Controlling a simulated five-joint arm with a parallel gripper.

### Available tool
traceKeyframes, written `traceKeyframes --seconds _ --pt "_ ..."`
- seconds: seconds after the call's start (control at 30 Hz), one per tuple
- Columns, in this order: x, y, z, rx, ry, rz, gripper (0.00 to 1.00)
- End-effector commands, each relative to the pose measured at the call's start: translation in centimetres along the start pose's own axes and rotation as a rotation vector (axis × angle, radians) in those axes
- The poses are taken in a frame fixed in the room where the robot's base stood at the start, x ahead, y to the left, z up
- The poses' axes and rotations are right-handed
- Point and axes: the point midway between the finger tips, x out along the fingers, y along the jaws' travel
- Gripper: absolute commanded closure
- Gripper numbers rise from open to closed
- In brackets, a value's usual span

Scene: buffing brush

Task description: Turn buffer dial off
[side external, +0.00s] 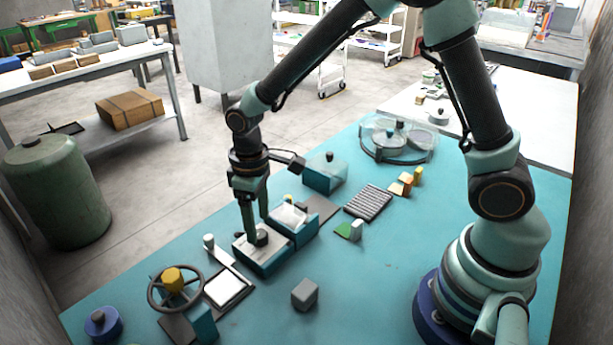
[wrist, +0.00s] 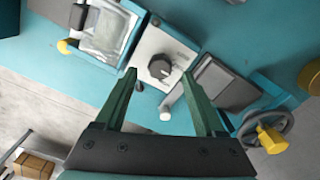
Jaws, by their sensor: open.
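The buffer dial (wrist: 159,67) is a dark round knob on a pale top plate (wrist: 150,42), ahead of my gripper in the wrist view. In the side view the dial (side external: 261,238) sits on a low teal box (side external: 267,262). My gripper (side external: 256,226) points down over the box, its fingers close to the dial and partly in front of it. In the wrist view my gripper (wrist: 159,75) is open, with one finger on each side of the dial and nothing held. I cannot tell whether the fingertips touch it. The dial's setting is too small to read.
A clear-covered unit (side external: 289,218) adjoins the dial box. A grey cube (side external: 305,293) lies in front. The teal table (side external: 390,280) is clear right of the cube.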

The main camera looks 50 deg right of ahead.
Motion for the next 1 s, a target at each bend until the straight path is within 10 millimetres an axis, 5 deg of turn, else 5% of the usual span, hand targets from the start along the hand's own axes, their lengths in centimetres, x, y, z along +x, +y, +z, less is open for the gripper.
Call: traceKeyframes --seconds 0.4,1.0 --pt "-7.7 0.0 -0.1 0.0 0.005 0.001 0.29" --pt "-9.4 0.3 0.3 0.012 0.014 0.002 0.29"
